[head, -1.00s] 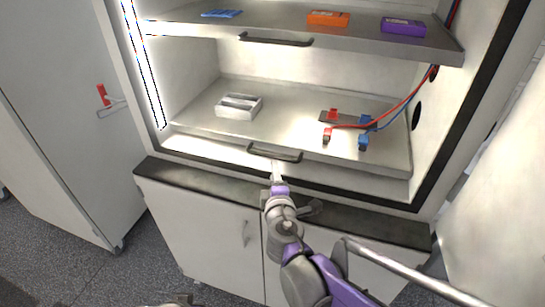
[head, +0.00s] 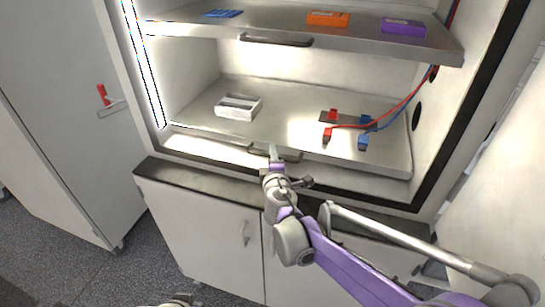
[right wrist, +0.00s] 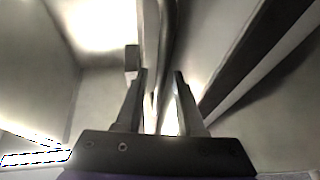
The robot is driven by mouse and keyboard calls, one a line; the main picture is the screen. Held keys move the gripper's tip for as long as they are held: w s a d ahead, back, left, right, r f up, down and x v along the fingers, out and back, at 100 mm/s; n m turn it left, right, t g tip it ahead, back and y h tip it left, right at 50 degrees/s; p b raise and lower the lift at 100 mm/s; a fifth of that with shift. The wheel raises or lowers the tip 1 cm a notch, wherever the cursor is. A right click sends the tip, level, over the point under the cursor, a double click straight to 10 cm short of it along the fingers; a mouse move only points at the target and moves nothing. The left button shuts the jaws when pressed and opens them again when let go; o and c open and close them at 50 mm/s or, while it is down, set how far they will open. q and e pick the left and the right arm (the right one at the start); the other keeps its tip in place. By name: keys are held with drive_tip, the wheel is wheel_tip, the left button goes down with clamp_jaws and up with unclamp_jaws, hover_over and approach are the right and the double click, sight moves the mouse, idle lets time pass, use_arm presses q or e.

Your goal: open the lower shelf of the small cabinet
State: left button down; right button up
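The lower shelf (head: 190,125) of the cabinet is a pale metal tray with a dark bar handle (head: 257,150) on its front edge. My right gripper (head: 274,150) is at this handle and hides its middle. In the right wrist view, the two fingers of my right gripper (right wrist: 158,90) stand apart. A dark bar, seemingly the handle (right wrist: 168,45), runs down toward the gap between them; whether they touch it I cannot tell. My left gripper is not clearly seen.
The upper shelf (head: 350,45) above has its own handle (head: 275,41) and carries coloured boxes. On the lower shelf are a white box (head: 239,107) and red and blue clips (head: 363,142) with cables. A dark ledge (head: 190,177) and closed cupboard doors (head: 205,225) lie below.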

clamp_jaws()
idle(1.2)
